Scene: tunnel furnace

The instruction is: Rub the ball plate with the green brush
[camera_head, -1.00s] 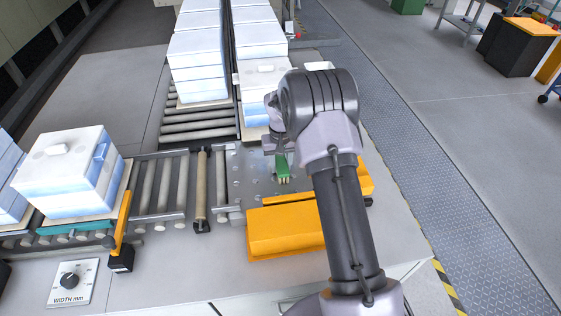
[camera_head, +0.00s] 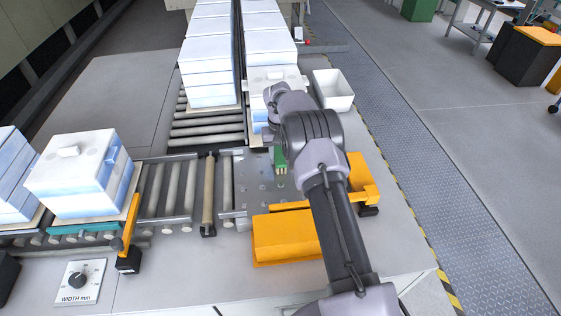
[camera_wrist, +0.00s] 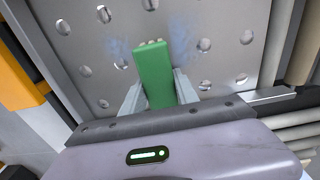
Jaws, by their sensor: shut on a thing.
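The ball plate (camera_head: 254,195) is a grey metal sheet dotted with balls, set between the rollers and the orange block. My gripper (camera_wrist: 157,88) is shut on the green brush (camera_wrist: 152,70), with one finger on each side of it. In the wrist view the pale bristle tips point at the ball plate (camera_wrist: 215,65); whether they touch it is hard to tell. Bluish smudges show on the plate on both sides of the brush. In the head view the brush (camera_head: 281,160) is over the far part of the plate, partly hidden by my arm.
White-blue block stacks (camera_head: 209,70) stand on rollers behind the plate. A white bin (camera_head: 333,90) is at the back right. An orange block (camera_head: 284,241) lies in front. Another stack (camera_head: 79,178) is on the left rollers (camera_head: 165,190), beside an orange lever (camera_head: 130,225).

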